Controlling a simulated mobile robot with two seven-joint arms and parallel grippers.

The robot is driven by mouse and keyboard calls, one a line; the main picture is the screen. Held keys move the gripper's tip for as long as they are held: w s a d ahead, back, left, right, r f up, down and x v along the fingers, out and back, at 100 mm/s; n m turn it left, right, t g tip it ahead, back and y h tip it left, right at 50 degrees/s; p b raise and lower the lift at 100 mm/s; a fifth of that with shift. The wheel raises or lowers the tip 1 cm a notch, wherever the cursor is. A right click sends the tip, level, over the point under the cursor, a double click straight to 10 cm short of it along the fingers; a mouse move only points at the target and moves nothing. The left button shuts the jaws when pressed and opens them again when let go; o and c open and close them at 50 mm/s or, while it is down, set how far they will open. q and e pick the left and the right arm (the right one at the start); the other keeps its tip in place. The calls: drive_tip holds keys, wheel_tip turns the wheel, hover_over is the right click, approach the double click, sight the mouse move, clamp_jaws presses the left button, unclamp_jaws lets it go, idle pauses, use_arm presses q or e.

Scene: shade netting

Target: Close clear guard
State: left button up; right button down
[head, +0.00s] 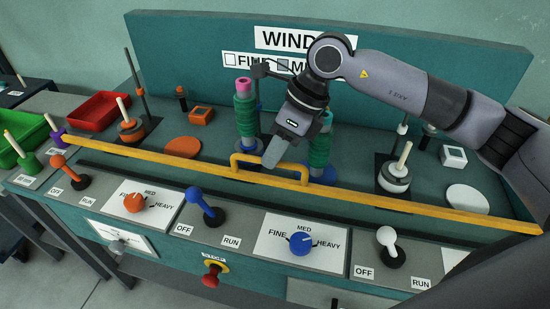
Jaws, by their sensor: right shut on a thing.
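The clear guard shows as a long yellow edge bar (420,203) running across the bench from left to right, behind the row of switches. A yellow bow-shaped handle (243,157) stands at the middle of this bar. The guard's clear pane is hard to make out, so I cannot tell its exact angle. My right gripper (273,156) reaches down from the upper right and is shut on the handle. Its fingers hide part of the handle. My left gripper is not in view.
Behind the bar stand green thread spools (245,112) and orange and white parts. In front are a blue lever (205,204), an orange knob (135,202), a blue knob (301,244) and a white lever (389,243). A red button (212,275) is below. Red and green trays (20,147) lie left.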

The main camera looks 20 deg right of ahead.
wheel_tip(320, 180, up, 14)
drive_tip(key=p, duration=0.5)
drive_tip(key=shift+w+r, duration=0.1)
drive_tip(key=shift+r, duration=0.1)
drive_tip(key=c, duration=1.1)
unclamp_jaws()
drive_tip(key=shift+f, duration=0.1)
drive_tip(key=v, duration=0.7)
drive_tip(key=shift+b, duration=0.3)
